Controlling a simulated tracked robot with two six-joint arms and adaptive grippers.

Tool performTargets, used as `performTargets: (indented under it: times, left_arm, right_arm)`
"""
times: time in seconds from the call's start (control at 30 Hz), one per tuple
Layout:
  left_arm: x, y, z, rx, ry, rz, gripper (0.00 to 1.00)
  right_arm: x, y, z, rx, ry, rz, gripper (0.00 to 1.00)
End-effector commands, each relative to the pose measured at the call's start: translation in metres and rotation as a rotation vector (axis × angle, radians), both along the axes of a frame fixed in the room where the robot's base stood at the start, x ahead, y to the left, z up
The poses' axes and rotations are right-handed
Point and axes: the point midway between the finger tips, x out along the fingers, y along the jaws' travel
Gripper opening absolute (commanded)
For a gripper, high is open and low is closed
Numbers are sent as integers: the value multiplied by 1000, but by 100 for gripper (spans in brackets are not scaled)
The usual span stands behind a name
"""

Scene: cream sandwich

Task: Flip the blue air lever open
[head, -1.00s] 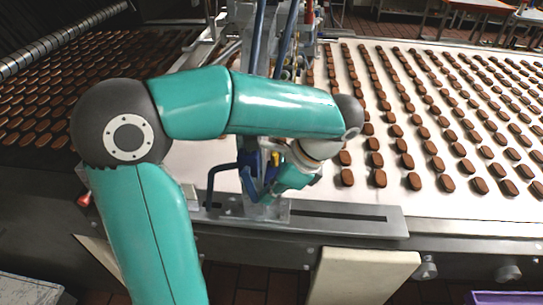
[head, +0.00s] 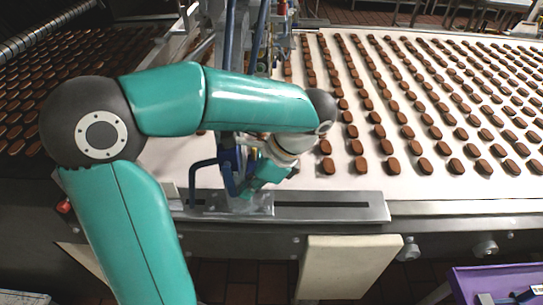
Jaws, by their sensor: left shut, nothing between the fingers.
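My left gripper (head: 262,178) is at the blue-and-grey mechanism over the conveyor's near edge. It is small, partly behind its own wrist, and shut with nothing in it. Blue parts (head: 230,171) of the mechanism stand just left of it, close to or touching the gripper; I cannot tell which. I cannot make out the blue air lever apart from these parts, or its position. My green left arm crosses in front and hides much of the mechanism. My right gripper is not in view.
A white conveyor (head: 400,180) with rows of brown biscuits (head: 421,165) runs to the right. A dark belt (head: 95,85) of biscuits lies at left. A grey slotted rail (head: 330,205) borders the front. A cream panel (head: 345,265) and purple crate (head: 495,282) are below.

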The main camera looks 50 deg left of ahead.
Motion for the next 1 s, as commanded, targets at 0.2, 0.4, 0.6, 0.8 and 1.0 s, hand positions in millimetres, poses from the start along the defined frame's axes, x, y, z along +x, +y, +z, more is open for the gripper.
performTargets:
  times: [0.2,0.4,0.6,0.8,1.0]
  left_arm:
    - [13,-15,4,-2,3,1,0]
    - [41,-41,11,0,-3,7,0]
    - [70,-65,26,0,0,8,0]
    - [86,-78,35,0,2,10,0]
    - [90,-81,38,-1,1,10,0]
  right_arm:
    - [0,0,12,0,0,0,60]
    - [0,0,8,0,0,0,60]
    - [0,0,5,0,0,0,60]
    - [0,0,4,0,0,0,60]
    - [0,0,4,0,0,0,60]
